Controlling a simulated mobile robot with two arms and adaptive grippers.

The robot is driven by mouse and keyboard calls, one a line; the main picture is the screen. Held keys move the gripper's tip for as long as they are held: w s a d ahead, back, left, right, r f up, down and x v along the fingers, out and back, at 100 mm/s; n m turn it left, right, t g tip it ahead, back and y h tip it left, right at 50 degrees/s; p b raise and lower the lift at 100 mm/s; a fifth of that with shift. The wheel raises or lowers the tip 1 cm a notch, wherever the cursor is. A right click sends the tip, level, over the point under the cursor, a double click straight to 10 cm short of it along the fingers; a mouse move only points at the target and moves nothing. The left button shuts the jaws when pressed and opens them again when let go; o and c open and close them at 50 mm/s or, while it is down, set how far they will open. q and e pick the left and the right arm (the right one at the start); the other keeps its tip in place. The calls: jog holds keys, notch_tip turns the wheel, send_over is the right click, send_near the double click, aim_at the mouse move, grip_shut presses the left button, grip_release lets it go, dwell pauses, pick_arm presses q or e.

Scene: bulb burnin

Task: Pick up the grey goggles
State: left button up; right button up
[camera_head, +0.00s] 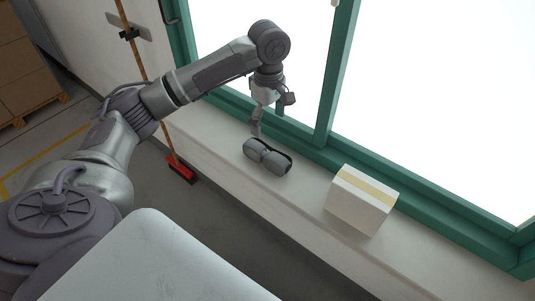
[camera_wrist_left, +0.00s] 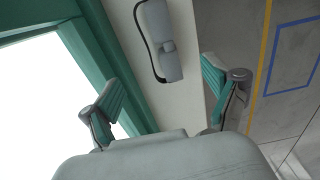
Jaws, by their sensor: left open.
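The grey goggles (camera_head: 267,156) lie on the white window sill in the head view, close to the green window frame. They have two rounded grey lenses and a dark strap. In the left wrist view the goggles (camera_wrist_left: 159,40) lie ahead of the fingers, near the top edge, which cuts off part of them. My left gripper (camera_head: 256,128) points down over the sill, just behind and left of the goggles, apart from them. In the left wrist view my left gripper (camera_wrist_left: 166,95) is open, with its green-padded fingers wide apart and nothing between them. My right gripper is not in view.
A white box with a yellow stripe (camera_head: 361,199) stands on the sill (camera_head: 308,190) to the right of the goggles. The green window frame (camera_head: 325,110) rises behind. A red-headed broom (camera_head: 181,169) leans at the wall on the left. Cardboard boxes (camera_head: 28,65) stand far left.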

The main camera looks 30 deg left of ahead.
aim_at(268, 148)
pick_arm(q)
notch_tip(268, 148, down, 8)
jog(key=shift+r+p, duration=0.1)
jog(key=shift+p, duration=0.5)
notch_tip(268, 148, down, 4)
jog(key=shift+a+f+p, duration=0.1)
jog(key=shift+a+p, duration=0.05)
jog(key=shift+p, duration=0.75)
jog(key=shift+f, duration=0.5)
jog(key=c, duration=1.3)
